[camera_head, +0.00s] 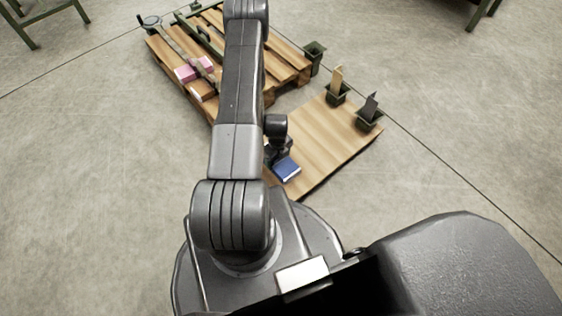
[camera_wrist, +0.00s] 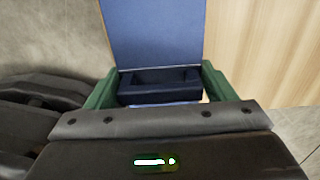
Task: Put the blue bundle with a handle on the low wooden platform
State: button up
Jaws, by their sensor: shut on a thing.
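The blue bundle (camera_head: 287,169) is at the front left part of the flat wooden board (camera_head: 335,140), which lies low on the floor. My gripper (camera_head: 278,152) is right at the bundle, partly hidden by my arm. In the wrist view, the bundle's flat blue face (camera_wrist: 156,35) fills the top middle, and its dark blue handle (camera_wrist: 158,86) lies between the green fingers of my gripper (camera_wrist: 157,84). The gripper is shut on the handle.
A slatted wooden pallet (camera_head: 288,68) with pink blocks (camera_head: 186,74) and dark bars stands behind left. Two dark holders, one with a tan piece (camera_head: 337,78) and one with a dark piece (camera_head: 371,104), stand along the board's far right edge. A green bin (camera_head: 314,56) is nearby.

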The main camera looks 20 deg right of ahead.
aim_at(278, 162)
notch_tip(278, 162, down, 4)
jog(key=shift+f+b, duration=0.2)
jog(key=shift+b, duration=0.45)
jog(key=shift+r, duration=0.1)
jog(key=o, duration=1.2)
notch_tip(278, 162, up, 12)
jog(key=p, duration=0.4)
